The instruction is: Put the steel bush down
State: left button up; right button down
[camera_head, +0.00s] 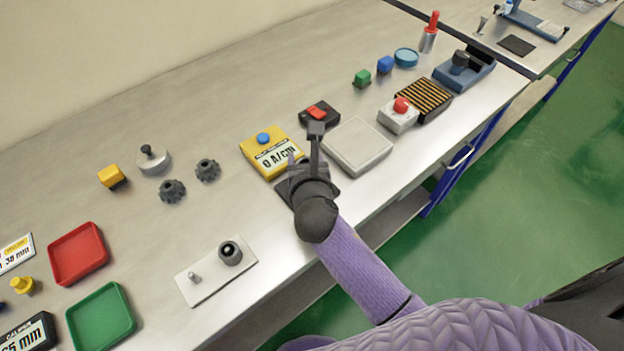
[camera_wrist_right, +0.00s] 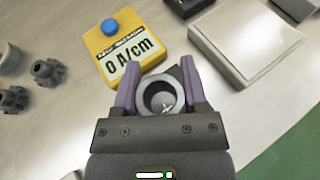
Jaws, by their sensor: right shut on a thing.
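The steel bush (camera_wrist_right: 160,97) is a grey ring with an open bore, seen from above in the right wrist view. My right gripper (camera_wrist_right: 160,85) is shut on it, with one purple finger on each side. In the head view the right gripper (camera_head: 305,160) is in front of the yellow gauge, and the bush is hidden there. A dark square pad (camera_head: 285,194) shows beneath the gripper. I cannot tell whether the bush touches it. My left gripper is not in view.
The yellow gauge (camera_head: 270,156) is close to the gripper's left, and a pale flat box (camera_head: 357,147) is to its right. A white plate (camera_head: 205,283) with a peg and a dark ring lies nearer the front edge. Gears (camera_head: 173,190) stand left.

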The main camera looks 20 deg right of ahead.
notch_tip(320, 180, down, 5)
jog(key=shift+r+b, duration=0.15)
jog(key=shift+b, duration=1.1)
jog(key=shift+r, duration=0.25)
jog(key=shift+c, duration=0.7)
grip_release()
jog(key=shift+f, duration=0.1)
jog(key=shift+s+r+p, duration=0.15)
jog(key=shift+r+p, duration=0.05)
jog(key=shift+p, duration=0.15)
jog(key=p+v, duration=0.3)
jog(key=v, duration=0.8)
jog(key=shift+s+a+r, duration=0.1)
jog(key=shift+s, duration=0.25)
